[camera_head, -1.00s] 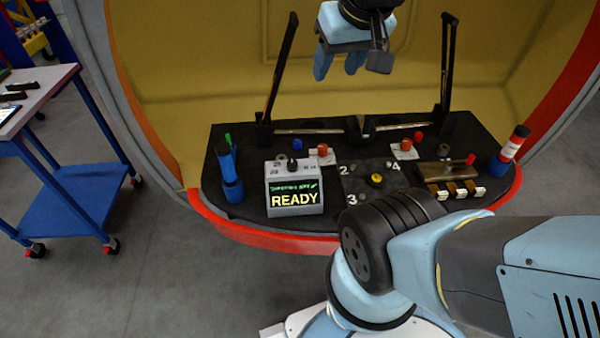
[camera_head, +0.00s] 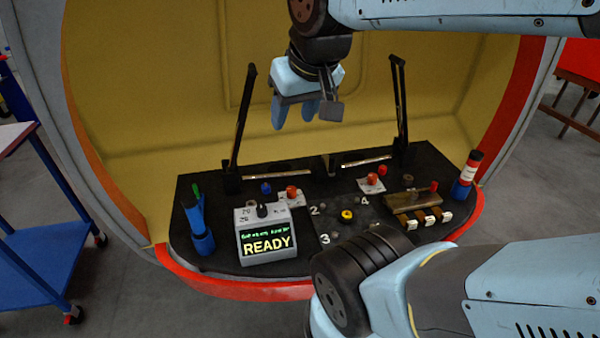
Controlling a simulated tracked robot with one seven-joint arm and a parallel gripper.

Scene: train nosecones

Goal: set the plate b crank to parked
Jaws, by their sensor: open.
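Two small white plates with red knobs stand on the black console, one left of centre (camera_head: 291,195) and one right of centre (camera_head: 371,183). I cannot read a letter on either, so I cannot tell which is plate b. The knobs are too small to show a crank's setting. My gripper (camera_head: 296,116) hangs high above the back of the console, pointing down, open and empty. It is well apart from both plates.
A grey box with a READY screen (camera_head: 266,244) stands at the console's front left. Two black upright bars (camera_head: 243,115) (camera_head: 400,100) rise behind. A blue holder (camera_head: 202,228) stands left, a red-and-white cylinder (camera_head: 469,168) right. A blue cart (camera_head: 45,245) stands at far left.

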